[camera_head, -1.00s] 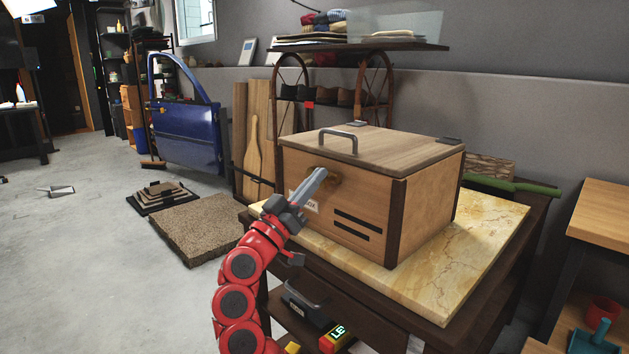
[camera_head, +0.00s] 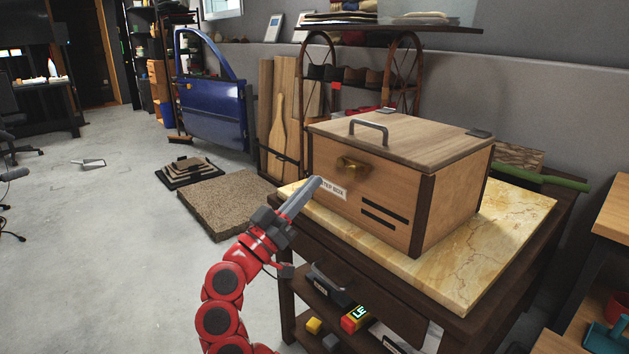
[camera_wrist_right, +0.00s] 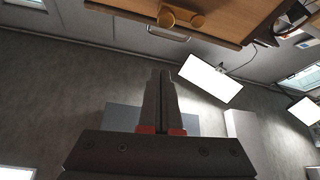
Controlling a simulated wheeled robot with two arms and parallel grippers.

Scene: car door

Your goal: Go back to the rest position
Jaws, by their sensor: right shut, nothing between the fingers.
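My right gripper (camera_head: 303,196) is shut and empty, in the air in front of the wooden box, near its left front corner in the head view. In the right wrist view my right gripper (camera_wrist_right: 160,80) shows its two fingers together with nothing between them. The wooden box (camera_head: 395,180) stands on the marble-topped table, lid closed, with a grey handle on top. Its brass latch (camera_head: 352,164) is on the front face, apart from the fingertips. In the right wrist view the latch (camera_wrist_right: 181,16) shows at the top. My left gripper is not in view.
The table (camera_head: 455,268) with its marble top stands close to my right arm, with shelves below holding several items. A stone-like mat (camera_head: 225,203) lies on the floor to the left. A blue car door (camera_head: 212,105) stands behind. The floor at left is mostly clear.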

